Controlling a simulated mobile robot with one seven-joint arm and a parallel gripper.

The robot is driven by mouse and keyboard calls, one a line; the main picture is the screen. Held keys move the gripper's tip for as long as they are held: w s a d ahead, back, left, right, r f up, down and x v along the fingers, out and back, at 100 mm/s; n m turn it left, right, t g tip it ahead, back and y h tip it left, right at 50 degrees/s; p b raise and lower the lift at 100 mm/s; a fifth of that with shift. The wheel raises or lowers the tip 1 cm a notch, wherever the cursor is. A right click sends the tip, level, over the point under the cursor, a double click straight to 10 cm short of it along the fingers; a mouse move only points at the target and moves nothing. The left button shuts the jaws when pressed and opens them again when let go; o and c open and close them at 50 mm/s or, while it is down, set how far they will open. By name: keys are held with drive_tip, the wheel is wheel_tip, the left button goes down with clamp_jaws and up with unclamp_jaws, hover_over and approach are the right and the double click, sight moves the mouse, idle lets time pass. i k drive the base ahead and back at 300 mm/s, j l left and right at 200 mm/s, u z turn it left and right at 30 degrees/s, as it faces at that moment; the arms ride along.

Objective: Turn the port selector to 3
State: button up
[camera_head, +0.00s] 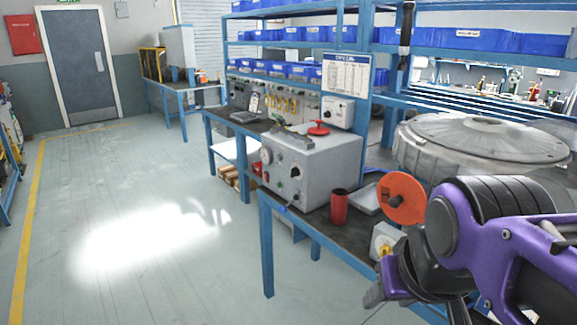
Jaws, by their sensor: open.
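The port selector cannot be told for certain; no port numbers are readable. A grey box (322,172) on the bench has a round gauge (266,155), dark knobs (295,172) and a small blue lever (283,209) on its front. A small pale box with a yellow knob (386,246) sits nearer, partly hidden by my arm. A white unit with a black knob (336,112) is behind the grey box. My gripper (378,292) is at the lower right, in front of the bench edge and apart from the grey box. It is open, and its fingers are only partly visible.
A red handwheel (318,128) tops the grey box. A red cylinder (339,207) and an orange disc (403,198) stand on the bench (318,222). A large grey round housing (480,145) is behind my arm. The floor at left (110,180) is clear.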

sight(295, 171)
drive_tip(key=i+j+z, duration=0.15)
drive_tip(key=i, duration=0.35)
drive_tip(key=i+j+z, duration=0.1)
drive_tip(key=i+j, duration=0.2)
drive_tip(key=i, duration=0.2)
